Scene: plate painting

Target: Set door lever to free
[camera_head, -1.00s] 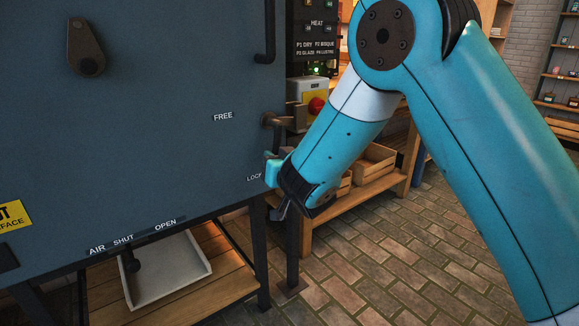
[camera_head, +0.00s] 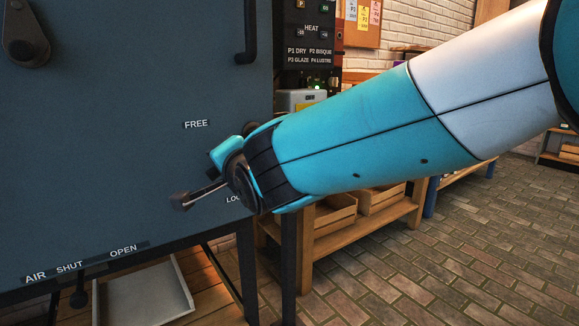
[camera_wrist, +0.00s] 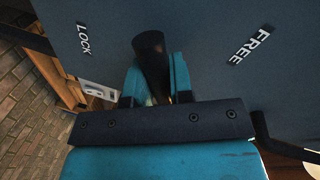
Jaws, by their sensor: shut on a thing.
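The door (camera_head: 110,170) is a large dark blue panel with a white FREE label (camera_head: 196,124) and, lower, a partly covered LOCK label (camera_head: 233,198). My gripper (camera_head: 222,153) is at the door's right edge, between these labels. In the wrist view its teal fingers (camera_wrist: 153,82) are shut around the dark round door lever (camera_wrist: 149,45). The lever's end stands between the LOCK label (camera_wrist: 84,40) at left and the FREE label (camera_wrist: 250,46) at right.
A dark door handle (camera_head: 250,35) is above. An air slider (camera_head: 79,298) with SHUT and OPEN labels is below the door. A control panel (camera_head: 312,40) stands behind my arm, and wooden crates (camera_head: 335,212) sit on a low shelf at right. The brick floor is clear.

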